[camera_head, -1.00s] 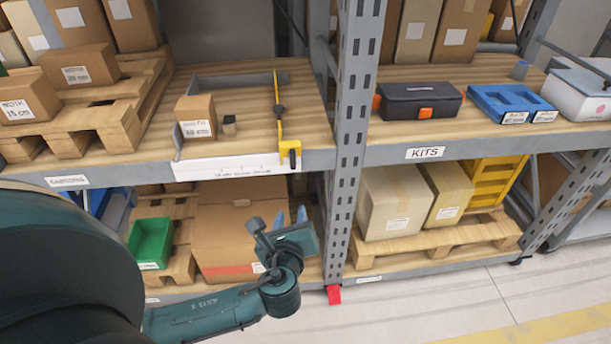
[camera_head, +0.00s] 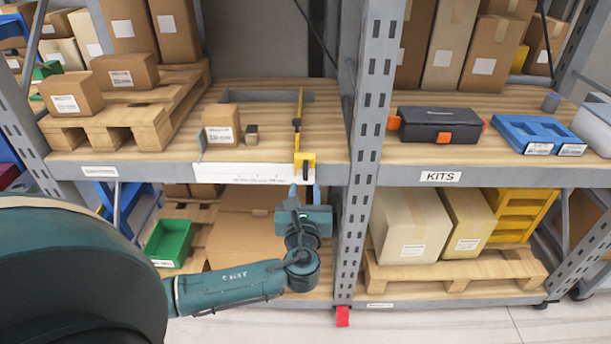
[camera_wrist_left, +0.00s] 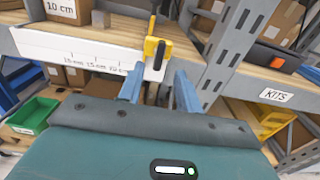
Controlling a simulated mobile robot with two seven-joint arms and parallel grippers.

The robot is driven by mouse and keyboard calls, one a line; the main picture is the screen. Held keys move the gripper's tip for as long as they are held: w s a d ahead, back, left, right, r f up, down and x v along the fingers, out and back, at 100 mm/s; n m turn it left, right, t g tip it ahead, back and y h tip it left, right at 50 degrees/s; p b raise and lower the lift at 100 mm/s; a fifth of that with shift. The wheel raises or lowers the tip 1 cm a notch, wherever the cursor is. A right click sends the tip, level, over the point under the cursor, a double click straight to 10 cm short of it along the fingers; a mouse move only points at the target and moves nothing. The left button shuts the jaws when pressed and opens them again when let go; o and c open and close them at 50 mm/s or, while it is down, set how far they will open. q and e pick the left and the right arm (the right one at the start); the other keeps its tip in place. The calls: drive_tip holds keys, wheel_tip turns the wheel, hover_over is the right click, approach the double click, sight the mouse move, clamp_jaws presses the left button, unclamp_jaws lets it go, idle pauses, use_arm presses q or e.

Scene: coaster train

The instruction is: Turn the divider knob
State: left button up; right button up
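The yellow divider (camera_head: 299,115) runs front to back across the left shelf board. Its yellow front bracket (camera_head: 304,159) hangs at the shelf's front edge, and the dark divider knob (camera_wrist_left: 160,54) shows on it in the left wrist view. My left gripper (camera_head: 299,191) is just below and in front of the bracket. In the left wrist view its two blue-grey fingers (camera_wrist_left: 160,70) are apart with nothing held between them. The knob appears between and beyond the fingertips; contact cannot be told. My right gripper is not in view.
A small carton (camera_head: 221,124) and a small grey block (camera_head: 251,134) stand left of the divider, above a white ruler strip (camera_head: 240,173). A grey rack upright (camera_head: 366,160) is close on the right. A green bin (camera_head: 170,243) sits below.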

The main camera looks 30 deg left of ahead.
sight(305, 172)
use_arm(q)
drive_tip(key=x, duration=0.6)
drive_tip(key=shift+w, duration=0.15)
clamp_jaws()
